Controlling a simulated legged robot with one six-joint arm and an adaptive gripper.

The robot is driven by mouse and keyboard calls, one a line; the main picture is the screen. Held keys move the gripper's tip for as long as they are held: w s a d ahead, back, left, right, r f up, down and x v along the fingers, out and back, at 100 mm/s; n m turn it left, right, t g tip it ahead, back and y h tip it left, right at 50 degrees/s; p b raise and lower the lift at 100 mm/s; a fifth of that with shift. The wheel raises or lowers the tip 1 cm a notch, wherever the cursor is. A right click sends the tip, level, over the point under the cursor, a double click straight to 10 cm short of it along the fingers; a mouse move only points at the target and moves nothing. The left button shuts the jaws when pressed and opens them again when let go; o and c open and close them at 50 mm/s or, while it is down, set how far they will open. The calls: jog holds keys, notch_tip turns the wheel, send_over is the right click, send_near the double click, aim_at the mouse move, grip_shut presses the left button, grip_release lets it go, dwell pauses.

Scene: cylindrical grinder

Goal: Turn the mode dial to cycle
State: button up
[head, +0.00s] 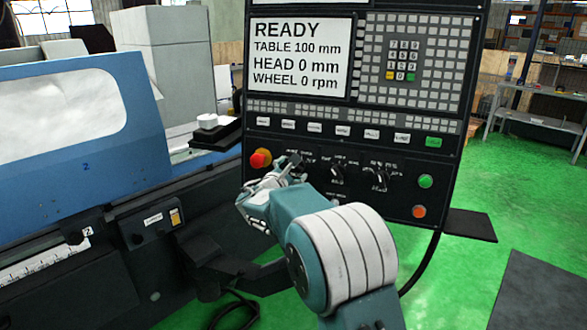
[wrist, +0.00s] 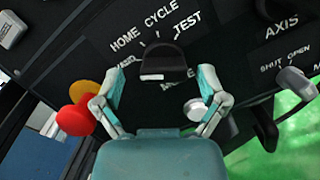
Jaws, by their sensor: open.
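The mode dial (wrist: 165,60) is a dark knob in the wrist view, with the labels HOME, CYCLE and TEST above it and a partly covered label below. A pale mark shows on its lower edge; I cannot tell which label the dial points to. My gripper (wrist: 160,76) is open, with one finger on each side of the dial. I cannot tell whether either finger touches it. In the head view my gripper (head: 272,180) is at the left of the control panel's lower row and hides most of the dial.
A red emergency button (wrist: 76,119) with a yellow collar is close to my left finger. A silver AXIS knob (wrist: 297,82) is to the right. The panel screen (head: 300,55) reads READY. Green (head: 426,181) and orange (head: 419,211) buttons sit at the panel's right. The blue machine cover (head: 80,155) stands left.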

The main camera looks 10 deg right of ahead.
jog(key=shift+w+d, duration=0.3)
jog(key=shift+d, duration=0.2)
jog(key=shift+a, duration=0.1)
jog(key=c, duration=1.1)
jog(key=shift+c, duration=0.2)
jog(key=shift+m, duration=0.3)
jog(key=m+g, duration=0.1)
jog(key=m, duration=0.3)
jog(key=m+g, duration=0.1)
jog(key=m, duration=0.3)
jog(key=shift+f+m, duration=0.1)
jog(key=shift+m, duration=0.3)
jog(key=m, duration=0.4)
jog(key=shift+s+f+g, duration=0.1)
jog(key=shift+g, duration=0.3)
jog(key=shift+f+m+y, duration=0.15)
jog(key=shift+m+y, duration=0.15)
jog(key=shift+m, duration=1.1)
jog(key=shift+f+m, duration=0.1)
jog(key=shift+m, duration=0.2)
